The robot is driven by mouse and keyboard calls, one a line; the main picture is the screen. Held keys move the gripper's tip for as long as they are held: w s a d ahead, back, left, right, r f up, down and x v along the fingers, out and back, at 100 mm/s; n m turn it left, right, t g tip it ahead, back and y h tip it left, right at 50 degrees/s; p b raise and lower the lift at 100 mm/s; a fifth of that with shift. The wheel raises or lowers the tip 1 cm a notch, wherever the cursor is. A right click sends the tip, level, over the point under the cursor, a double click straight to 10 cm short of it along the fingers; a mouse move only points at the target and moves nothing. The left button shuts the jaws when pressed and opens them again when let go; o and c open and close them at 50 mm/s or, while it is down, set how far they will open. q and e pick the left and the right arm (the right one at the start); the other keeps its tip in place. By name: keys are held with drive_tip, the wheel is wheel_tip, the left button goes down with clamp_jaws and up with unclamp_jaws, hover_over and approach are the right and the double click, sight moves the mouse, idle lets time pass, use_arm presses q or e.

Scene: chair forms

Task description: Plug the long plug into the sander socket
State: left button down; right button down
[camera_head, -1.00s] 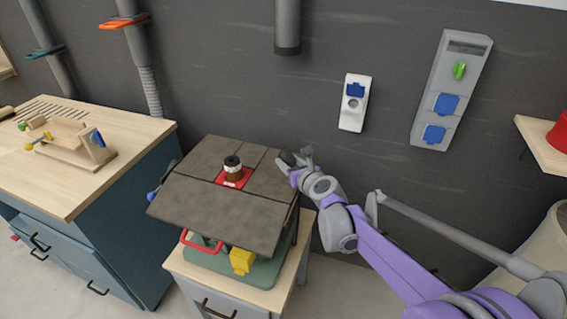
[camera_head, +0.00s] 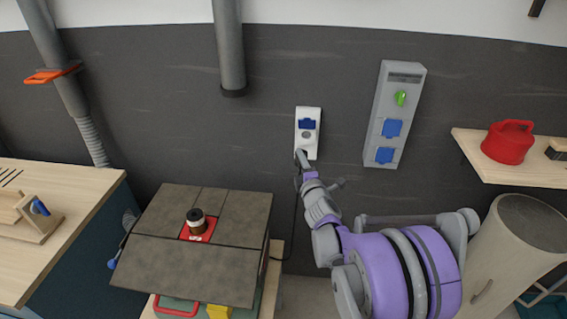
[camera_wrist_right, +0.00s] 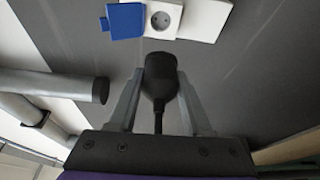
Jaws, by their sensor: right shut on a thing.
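The white wall socket unit (camera_head: 308,117) is on the dark wall, with a blue cover (camera_head: 307,124) and a round outlet below it. In the right wrist view the round outlet (camera_wrist_right: 161,19) is uncovered, beside the raised blue cover (camera_wrist_right: 126,20). My right gripper (camera_head: 301,156) is shut on a black plug (camera_wrist_right: 160,80), whose cable runs back between the fingers. The plug's head points at the outlet and looks slightly short of it; its pins are hidden. My left gripper is not in view.
A grey panel (camera_head: 396,113) with blue-covered sockets and a green switch hangs to the right. A grey pipe (camera_head: 229,45) hangs to the upper left. A machine with a dark slab top (camera_head: 185,264) stands below left.

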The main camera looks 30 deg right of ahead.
drive_tip(key=shift+s+d+r+m+h, duration=0.1)
drive_tip(key=shift+d+r+m+h, duration=0.15)
drive_tip(key=shift+d+m, duration=0.2)
drive_tip(key=shift+d, duration=0.1)
drive_tip(key=shift+w+d+f, duration=0.15)
drive_tip(key=shift+w+d, duration=0.2)
drive_tip(key=shift+w, duration=0.1)
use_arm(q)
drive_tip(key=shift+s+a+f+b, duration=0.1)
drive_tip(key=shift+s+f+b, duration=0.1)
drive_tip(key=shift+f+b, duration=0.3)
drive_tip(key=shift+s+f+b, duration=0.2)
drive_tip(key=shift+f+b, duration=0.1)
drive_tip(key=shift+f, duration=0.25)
use_arm(e)
drive_tip(key=w+d, duration=0.4)
drive_tip(key=w, duration=0.1)
drive_tip(key=shift+w+d, duration=0.2)
drive_tip(key=shift+d, duration=0.05)
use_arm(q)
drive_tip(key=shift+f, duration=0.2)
use_arm(e)
drive_tip(key=shift+w+d, duration=0.35)
drive_tip(key=shift+w, duration=0.1)
idle(0.5)
